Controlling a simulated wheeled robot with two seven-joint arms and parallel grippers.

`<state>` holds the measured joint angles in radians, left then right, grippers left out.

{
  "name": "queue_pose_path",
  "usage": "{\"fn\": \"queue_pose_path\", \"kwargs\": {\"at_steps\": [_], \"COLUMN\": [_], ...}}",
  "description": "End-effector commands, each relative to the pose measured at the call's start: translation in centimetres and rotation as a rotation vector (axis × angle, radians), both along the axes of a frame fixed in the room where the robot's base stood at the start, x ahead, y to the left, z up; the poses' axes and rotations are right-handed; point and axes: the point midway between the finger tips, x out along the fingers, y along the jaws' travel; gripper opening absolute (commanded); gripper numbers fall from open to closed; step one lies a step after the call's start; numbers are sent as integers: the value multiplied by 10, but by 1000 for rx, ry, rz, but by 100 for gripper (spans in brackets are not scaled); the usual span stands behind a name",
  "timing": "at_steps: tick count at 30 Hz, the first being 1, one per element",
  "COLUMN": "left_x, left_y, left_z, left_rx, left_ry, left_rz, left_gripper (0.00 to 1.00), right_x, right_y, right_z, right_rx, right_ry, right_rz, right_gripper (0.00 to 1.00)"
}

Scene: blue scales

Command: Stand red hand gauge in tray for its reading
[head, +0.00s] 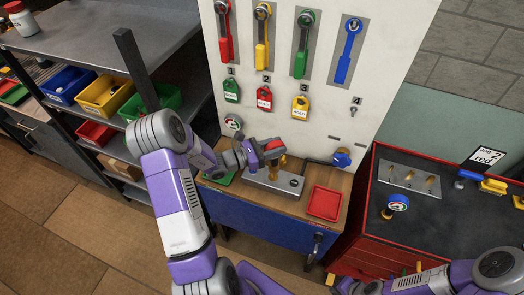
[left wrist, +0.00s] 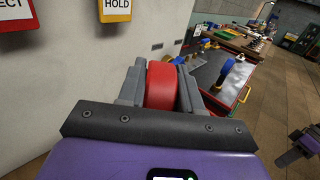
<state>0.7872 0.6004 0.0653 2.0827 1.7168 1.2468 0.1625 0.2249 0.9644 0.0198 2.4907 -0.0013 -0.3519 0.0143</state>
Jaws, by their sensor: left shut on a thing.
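My left gripper (head: 262,152) is shut on the red hand gauge (head: 273,145), above the grey metal block (head: 286,184) on the wooden bench. In the left wrist view the red round body (left wrist: 161,85) sits between the two grey fingers. Its dial face is turned away. A brass part shows just below the gauge in the head view; I cannot tell whether it touches the block. A red tray (head: 323,203) lies empty at the bench's right. A green tray (head: 222,176) lies at its left, partly behind my arm. My right arm shows at bottom right; its fingertips are not clear.
A card (head: 487,156) reads "JOB 2 red". Shelves with bins stand left.

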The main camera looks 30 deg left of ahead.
Motion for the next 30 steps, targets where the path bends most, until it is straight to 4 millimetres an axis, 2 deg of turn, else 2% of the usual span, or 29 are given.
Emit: {"fn": "queue_pose_path", "kwargs": {"at_steps": [2, 5, 8, 11, 15, 18, 21, 24, 30], "left_x": [0, -1, -4, -13, -34, -50, -62, -68, -70], "left_y": [2, 16, 48, 91, 147, 176, 196, 206, 208], "left_z": [1, 0, 0, 0, 1, 2, 3, -1, -38], "left_rx": [0, -1, -4, -7, -6, -3, 0, -1, -4], "left_ry": [-2, -4, -8, -9, -8, -7, -3, -1, 4], "left_rz": [6, 61, 181, 346, 567, 690, 774, 817, 831], "left_gripper": [0, 0, 0, 0, 0, 0, 0, 0, 0], "right_x": [0, 0, 0, 0, 0, 0, 0, 0, 0], "right_y": [0, 0, 0, 0, 0, 0, 0, 0, 0], "right_z": [-1, -5, -13, -24, -37, -43, -47, -49, -55], "right_rx": [0, 0, 0, 0, 0, 0, 0, 0, 0], "right_ry": [0, 0, 0, 0, 0, 0, 0, 0, 0], "right_rz": [0, 0, 0, 0, 0, 0, 0, 0, 0], "right_gripper": [0, 0, 0, 0, 0, 0, 0, 0, 0]}}
